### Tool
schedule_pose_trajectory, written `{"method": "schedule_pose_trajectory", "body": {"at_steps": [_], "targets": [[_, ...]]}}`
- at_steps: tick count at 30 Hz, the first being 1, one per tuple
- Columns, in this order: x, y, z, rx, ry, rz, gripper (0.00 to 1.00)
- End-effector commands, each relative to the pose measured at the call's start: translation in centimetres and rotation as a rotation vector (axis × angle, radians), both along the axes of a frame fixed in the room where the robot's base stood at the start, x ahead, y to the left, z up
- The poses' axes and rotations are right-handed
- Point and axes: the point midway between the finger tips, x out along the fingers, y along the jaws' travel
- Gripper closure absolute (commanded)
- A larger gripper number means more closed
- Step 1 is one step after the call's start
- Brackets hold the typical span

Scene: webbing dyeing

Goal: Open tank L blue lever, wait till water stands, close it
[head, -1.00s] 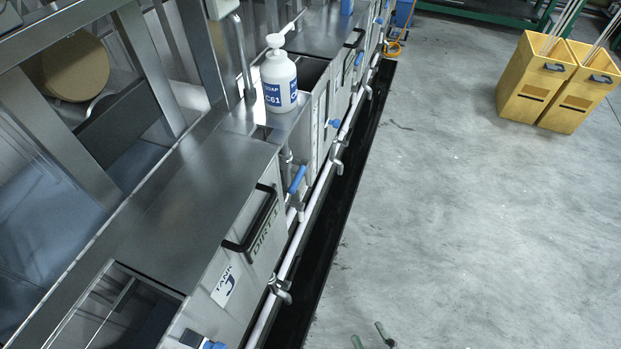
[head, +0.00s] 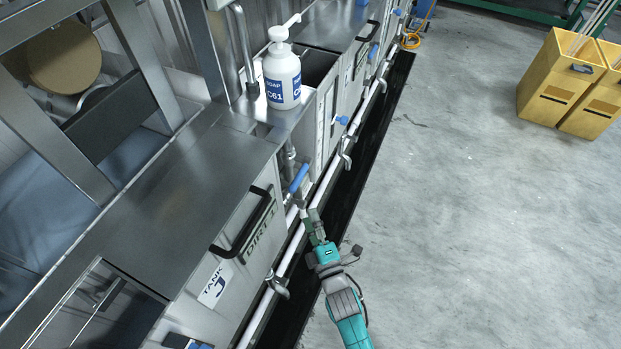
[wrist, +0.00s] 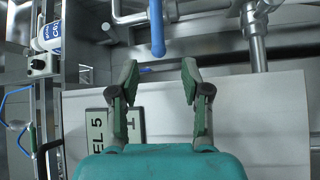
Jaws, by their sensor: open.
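My gripper (head: 314,216) is open and empty, just below and right of a blue lever (head: 299,178) on the pipework beside tank J. In the wrist view a blue lever (wrist: 157,28) hangs from a pipe, above the gap between my open fingertips (wrist: 161,70); I see no contact. Further blue levers (head: 342,120) (head: 373,52) show along the row. No label reading tank L is legible, so I cannot tell which lever belongs to it. The only readable tank label (head: 213,285) says TANK J. The water is not visible.
A white pipe (head: 327,182) and a dark floor channel (head: 376,133) run along the tanks. A black handle (head: 243,222) sticks out of the near tank front. A soap bottle (head: 283,79) stands on the ledge. Yellow bins (head: 555,80) stand right; the grey floor between is clear.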

Motion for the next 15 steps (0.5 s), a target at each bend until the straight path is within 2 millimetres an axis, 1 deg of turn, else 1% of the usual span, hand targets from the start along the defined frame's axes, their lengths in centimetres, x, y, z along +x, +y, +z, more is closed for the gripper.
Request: {"method": "schedule_pose_trajectory", "body": {"at_steps": [1, 3, 8, 11, 15], "targets": [[0.6, 0.7, 0.3, -0.014, -0.013, 0.005, 0.53], [1.1, 1.1, 0.4, -0.028, -0.024, 0.008, 0.53], [2.0, 1.7, 0.6, -0.037, -0.031, 0.009, 0.53], [3.1, 2.2, 0.8, -0.037, -0.031, 0.008, 0.53], [5.2, 3.1, 1.1, -0.036, -0.031, 0.008, 0.53]]}}
